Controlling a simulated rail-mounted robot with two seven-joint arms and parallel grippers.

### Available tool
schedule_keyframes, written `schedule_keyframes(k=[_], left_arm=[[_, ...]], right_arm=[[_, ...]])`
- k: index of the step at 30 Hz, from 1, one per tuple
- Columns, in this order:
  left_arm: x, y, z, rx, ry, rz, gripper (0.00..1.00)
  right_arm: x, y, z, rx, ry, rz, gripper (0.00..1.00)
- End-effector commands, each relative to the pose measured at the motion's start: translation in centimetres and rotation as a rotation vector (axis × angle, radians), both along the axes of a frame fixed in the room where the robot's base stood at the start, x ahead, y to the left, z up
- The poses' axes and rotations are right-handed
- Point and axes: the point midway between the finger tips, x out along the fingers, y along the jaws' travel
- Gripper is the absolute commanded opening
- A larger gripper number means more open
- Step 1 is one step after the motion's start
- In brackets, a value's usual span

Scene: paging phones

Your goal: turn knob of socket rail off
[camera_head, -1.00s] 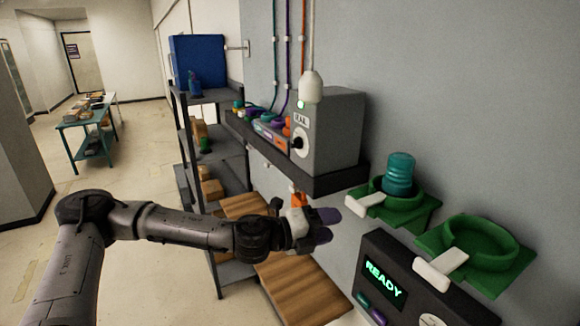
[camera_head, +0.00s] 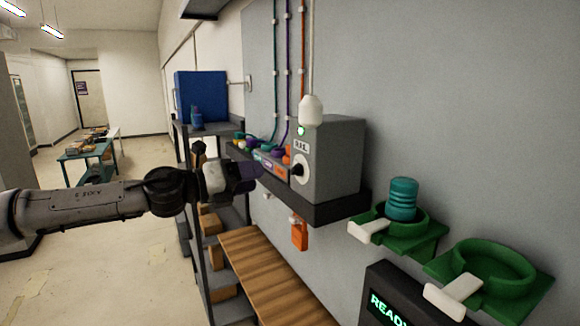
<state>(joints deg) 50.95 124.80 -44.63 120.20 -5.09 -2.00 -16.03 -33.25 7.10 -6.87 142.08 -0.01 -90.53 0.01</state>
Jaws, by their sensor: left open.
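The socket rail (camera_head: 335,205) is a dark shelf-like rail on the grey wall, with coloured plugs along its left part. A grey box labelled RAIL (camera_head: 336,158) stands at its right end. The black knob (camera_head: 297,169) is on the box's left face, below a lit green lamp (camera_head: 301,131). My left gripper (camera_head: 250,176) is open and empty, just left of the knob and in front of the plug row, apart from the knob. Its fingers hide part of the rail. My right gripper is not in view.
A white pull bulb (camera_head: 311,109) hangs on a cord above the box. An orange tag (camera_head: 299,236) hangs below the rail. Green holders (camera_head: 488,270), one with a teal cylinder (camera_head: 402,199), project at the right. A wooden bench (camera_head: 270,275) lies below, and a dark shelf rack stands left.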

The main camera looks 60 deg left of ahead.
Motion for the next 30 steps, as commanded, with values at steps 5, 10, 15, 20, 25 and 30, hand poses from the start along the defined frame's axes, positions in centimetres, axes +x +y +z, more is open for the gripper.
schedule_keyframes(k=[5,10,15,20,25,30], left_arm=[[3.8,-0.2,0.4,-0.005,0.004,-0.004,0.57],[6.6,-0.3,0.3,-0.004,0.003,-0.001,0.57],[8.5,-0.3,0.2,-0.002,0.002,-0.001,0.57],[9.4,-0.4,0.1,-0.002,0.001,-0.001,0.57],[9.8,-0.3,0.0,-0.001,-0.001,0.001,0.57],[9.9,-0.3,0.0,-0.001,-0.001,0.001,0.57]], right_arm=[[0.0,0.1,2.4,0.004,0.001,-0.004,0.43],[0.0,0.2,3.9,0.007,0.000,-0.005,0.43],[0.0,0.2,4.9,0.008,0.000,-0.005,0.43],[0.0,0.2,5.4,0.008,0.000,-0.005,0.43],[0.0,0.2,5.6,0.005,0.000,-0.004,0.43],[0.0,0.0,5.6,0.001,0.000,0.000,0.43]])
